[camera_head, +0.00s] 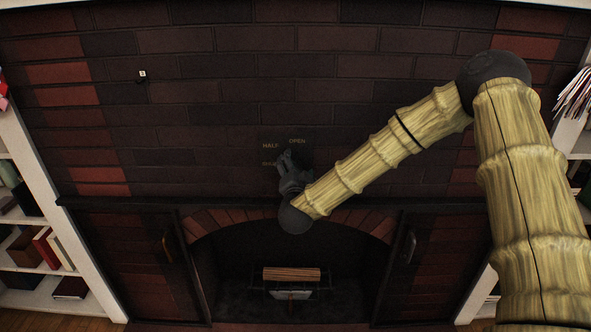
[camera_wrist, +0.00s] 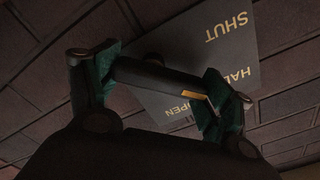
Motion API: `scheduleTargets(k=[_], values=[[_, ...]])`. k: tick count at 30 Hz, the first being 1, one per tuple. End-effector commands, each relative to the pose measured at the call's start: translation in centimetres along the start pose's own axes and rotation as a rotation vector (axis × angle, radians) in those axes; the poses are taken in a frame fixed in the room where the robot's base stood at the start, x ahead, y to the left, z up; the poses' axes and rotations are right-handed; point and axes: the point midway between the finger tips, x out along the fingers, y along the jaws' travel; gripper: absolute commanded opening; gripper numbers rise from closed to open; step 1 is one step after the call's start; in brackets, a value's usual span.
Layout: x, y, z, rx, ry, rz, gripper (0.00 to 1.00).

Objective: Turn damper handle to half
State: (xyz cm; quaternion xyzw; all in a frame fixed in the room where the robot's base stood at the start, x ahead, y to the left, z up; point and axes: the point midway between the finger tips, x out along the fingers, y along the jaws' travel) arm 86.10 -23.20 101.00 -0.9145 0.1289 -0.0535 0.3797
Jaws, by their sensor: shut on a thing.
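The damper handle (camera_wrist: 160,78) is a dark bar in front of a dark label plate (camera_wrist: 226,47) on the brick wall. The plate reads SHUT, HALF and OPEN, with HALF and OPEN partly covered in the wrist view. A small brass-coloured strip (camera_wrist: 195,94) shows on the handle near the HALF and OPEN words. My gripper (camera_wrist: 163,70) is shut on the handle, one green-padded finger at each end of the bar. In the head view, my gripper (camera_head: 291,168) is at the plate (camera_head: 270,152) and hides most of the handle.
Below is an arched fireplace opening with a log (camera_head: 291,274) on a grate. White bookshelves (camera_head: 35,170) flank the brick wall. A small white tag (camera_head: 142,74) is at upper left.

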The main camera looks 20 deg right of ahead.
Motion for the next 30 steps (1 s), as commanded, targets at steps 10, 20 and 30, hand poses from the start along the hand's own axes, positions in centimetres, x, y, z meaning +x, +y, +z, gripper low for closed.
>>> scheduleTargets(k=[10,20,30], values=[[0.0,0.0,-0.1,-0.001,0.001,0.001,1.0],[0.0,0.0,0.0,-0.002,0.0,0.0,1.0],[-3.5,0.0,0.1,-0.003,-0.002,0.0,1.0]])
